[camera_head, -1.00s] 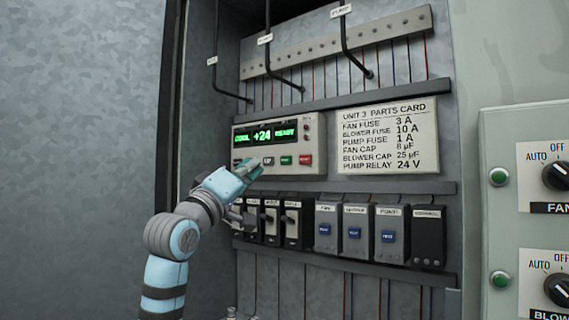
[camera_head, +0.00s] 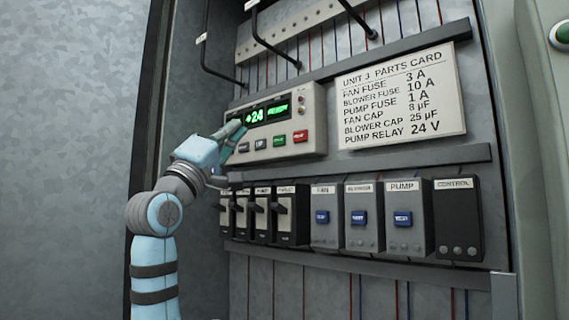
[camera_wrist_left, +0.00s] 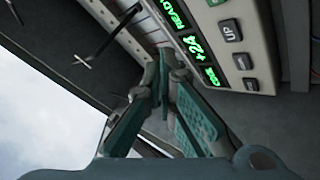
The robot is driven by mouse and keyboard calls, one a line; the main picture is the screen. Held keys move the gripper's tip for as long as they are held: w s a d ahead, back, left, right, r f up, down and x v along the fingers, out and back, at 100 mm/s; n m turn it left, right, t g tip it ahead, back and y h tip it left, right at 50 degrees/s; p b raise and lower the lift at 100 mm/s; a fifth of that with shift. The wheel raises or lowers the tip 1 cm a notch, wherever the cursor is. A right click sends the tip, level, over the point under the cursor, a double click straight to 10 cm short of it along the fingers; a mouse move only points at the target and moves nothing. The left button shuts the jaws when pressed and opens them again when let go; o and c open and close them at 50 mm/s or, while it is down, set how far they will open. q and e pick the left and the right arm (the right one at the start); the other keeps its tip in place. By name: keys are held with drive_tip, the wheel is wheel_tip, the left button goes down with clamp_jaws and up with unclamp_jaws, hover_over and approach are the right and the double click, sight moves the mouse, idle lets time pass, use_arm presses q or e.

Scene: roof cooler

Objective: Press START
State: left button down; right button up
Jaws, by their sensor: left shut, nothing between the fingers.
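The control unit (camera_head: 318,112) is a pale box with a green-lit display (camera_head: 266,112) reading +24 and READY. My left gripper (camera_head: 237,130) is shut and empty, in front of the unit's left part, left of the green button. It hides the display's left end. In the left wrist view its closed fingertips (camera_wrist_left: 165,60) are beside the display (camera_wrist_left: 194,45); the UP button (camera_wrist_left: 231,30) shows right of it. Contact cannot be told.
A parts card (camera_head: 400,95) is right of the unit. Below are a row of black switches (camera_head: 292,215) and grey relay modules (camera_head: 403,217). Dark hooked rods (camera_head: 275,45) hang above the unit. The cabinet's side edge (camera_head: 150,130) is left of my arm.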

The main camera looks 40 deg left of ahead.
sight(279, 140)
use_arm(q)
drive_tip(key=w+p, duration=0.3)
drive_tip(key=w, duration=0.2)
drive_tip(key=w+p, duration=0.2)
drive_tip(key=w, duration=0.1)
drive_tip(key=shift+w+d+p, duration=0.2)
drive_tip(key=shift+d+p, duration=0.1)
use_arm(e)
drive_tip(key=r, duration=0.5)
drive_tip(key=shift+s, duration=0.3)
idle(0.7)
use_arm(q)
drive_tip(key=shift+w+p, duration=0.35)
drive_tip(key=shift+w, duration=0.05)
use_arm(e)
drive_tip(key=shift+r, duration=0.4)
